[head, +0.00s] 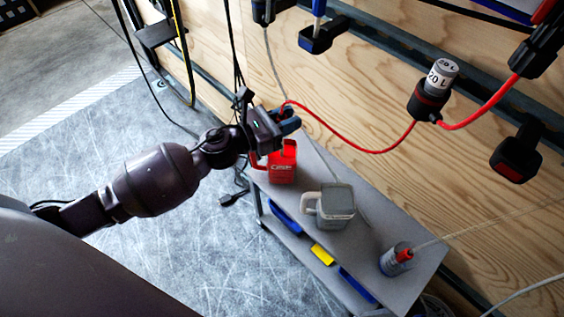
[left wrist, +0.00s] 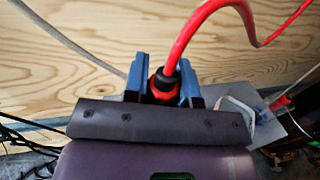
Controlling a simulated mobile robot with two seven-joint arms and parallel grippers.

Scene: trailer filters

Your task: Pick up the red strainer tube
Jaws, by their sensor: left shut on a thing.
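My left gripper (head: 286,122) reaches in from the left, above the shelf unit. The red strainer tube (head: 352,148) runs from between its fingers in a sagging curve to the filter unit on the wall. In the left wrist view, the blue fingers (left wrist: 164,90) are shut on the tube's end, a dark collar with red below it. The red tube (left wrist: 203,22) rises from there and curves to the right. The lower part of the held end is hidden behind the gripper body. My right gripper is in neither view.
A grey shelf unit (head: 385,215) stands below against the plywood wall (head: 450,185). On it are a red canister (head: 283,167) just under my gripper, a grey jug (head: 337,208) and a small bottle (head: 396,262). The labelled filter unit (head: 432,92) hangs on the wall.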

